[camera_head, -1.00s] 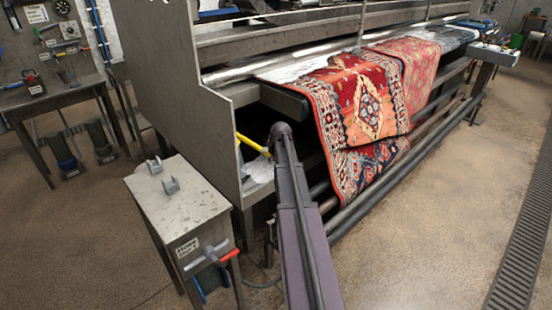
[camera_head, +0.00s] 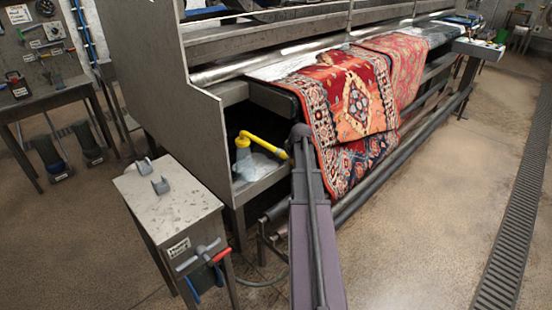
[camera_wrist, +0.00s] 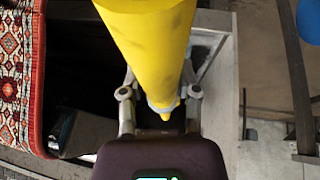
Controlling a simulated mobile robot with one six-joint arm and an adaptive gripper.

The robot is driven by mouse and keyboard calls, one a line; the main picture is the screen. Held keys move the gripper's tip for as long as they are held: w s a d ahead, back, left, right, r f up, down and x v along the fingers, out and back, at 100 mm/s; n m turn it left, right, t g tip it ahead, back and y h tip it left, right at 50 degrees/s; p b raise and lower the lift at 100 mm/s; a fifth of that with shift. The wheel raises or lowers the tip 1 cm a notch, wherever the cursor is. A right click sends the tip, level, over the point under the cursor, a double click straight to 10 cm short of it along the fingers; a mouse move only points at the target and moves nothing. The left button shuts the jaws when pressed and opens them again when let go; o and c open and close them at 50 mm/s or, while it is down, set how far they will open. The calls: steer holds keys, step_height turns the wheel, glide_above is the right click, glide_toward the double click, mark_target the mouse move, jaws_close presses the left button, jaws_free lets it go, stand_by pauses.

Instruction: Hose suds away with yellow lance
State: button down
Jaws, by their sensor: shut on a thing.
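The yellow lance (camera_head: 262,143) shows beyond my arm at the near end of the machine, above a steel tray (camera_head: 255,190). In the wrist view the lance (camera_wrist: 150,38) fills the upper middle, with its narrow end between my fingers. My gripper (camera_wrist: 160,98) is shut on it; in the head view my arm hides the gripper. A whitish, foamy-looking layer (camera_head: 297,68) also lies along the machine's bed behind the red patterned rug (camera_head: 350,95), which hangs over the front edge.
A steel side panel (camera_head: 170,80) stands left of the tray. A small metal cabinet (camera_head: 170,205) with a bracket on top and a red-handled valve (camera_head: 222,254) stands in front. Open concrete floor and a drain grate (camera_head: 515,220) lie to the right.

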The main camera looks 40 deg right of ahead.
steer(key=s+d, duration=0.3)
steer(key=s, duration=0.3)
steer(key=shift+d, duration=0.4)
steer(key=shift+w, duration=0.3)
steer(key=w+a, duration=0.1)
steer(key=w, duration=1.3)
stand_by(3.5)
steer(key=shift+w+a, duration=0.1)
stand_by(1.3)
